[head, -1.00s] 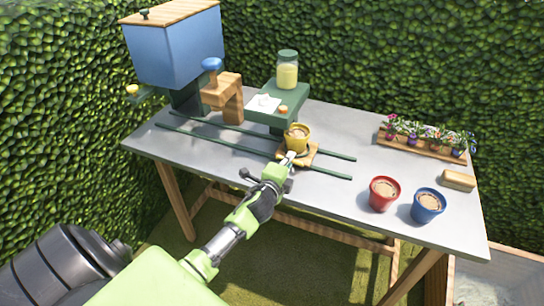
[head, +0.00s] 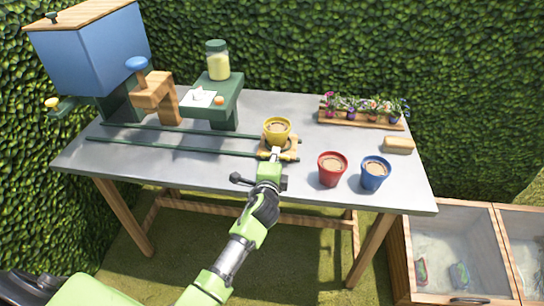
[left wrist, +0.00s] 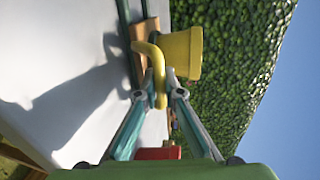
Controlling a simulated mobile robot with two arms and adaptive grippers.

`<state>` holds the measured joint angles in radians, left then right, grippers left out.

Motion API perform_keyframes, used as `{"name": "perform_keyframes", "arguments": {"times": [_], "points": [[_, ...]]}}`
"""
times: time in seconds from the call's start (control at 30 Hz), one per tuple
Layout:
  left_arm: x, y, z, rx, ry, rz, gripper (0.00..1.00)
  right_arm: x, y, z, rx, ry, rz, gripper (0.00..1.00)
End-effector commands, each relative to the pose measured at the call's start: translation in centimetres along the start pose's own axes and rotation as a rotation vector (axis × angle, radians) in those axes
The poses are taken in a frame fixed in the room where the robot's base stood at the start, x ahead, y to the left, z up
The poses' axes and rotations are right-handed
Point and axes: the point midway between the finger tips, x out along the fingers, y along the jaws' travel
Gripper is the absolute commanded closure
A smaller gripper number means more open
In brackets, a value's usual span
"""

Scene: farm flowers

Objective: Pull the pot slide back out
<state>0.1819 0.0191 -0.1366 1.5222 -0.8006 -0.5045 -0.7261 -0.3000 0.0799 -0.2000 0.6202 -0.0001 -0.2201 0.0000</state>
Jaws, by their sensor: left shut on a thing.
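The pot slide is a small wooden carriage (head: 290,152) at the right end of two green rails (head: 180,145). A yellow pot (head: 277,131) filled with soil stands upright on it. My left gripper (head: 274,157) is at the slide's front side. In the left wrist view my left gripper (left wrist: 166,96) is shut on the curved yellow handle (left wrist: 157,62) of the slide, with the yellow pot (left wrist: 182,53) just beyond it. My right gripper is not in view.
A red pot (head: 332,170) and a blue pot (head: 375,174) stand right of the slide. A flower tray (head: 365,121) and a wooden block (head: 398,145) lie behind them. A blue hopper (head: 92,52), wooden press (head: 155,92) and green stand (head: 222,95) are left.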

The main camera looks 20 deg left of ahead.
Motion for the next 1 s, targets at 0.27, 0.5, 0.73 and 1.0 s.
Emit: {"name": "perform_keyframes", "arguments": {"times": [0.27,0.5,0.73,1.0], "points": [[-0.1,0.1,-0.4,-0.003,0.008,0.001,0.75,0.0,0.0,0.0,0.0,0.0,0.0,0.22],[0.0,0.1,-0.2,-0.002,0.005,0.001,0.75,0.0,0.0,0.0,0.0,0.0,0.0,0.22],[-1.1,0.1,-0.2,-0.001,0.005,0.0,0.75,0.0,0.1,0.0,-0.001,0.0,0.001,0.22],[-6.3,0.2,-0.3,-0.002,0.007,0.002,0.75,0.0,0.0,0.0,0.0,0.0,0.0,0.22]]}}
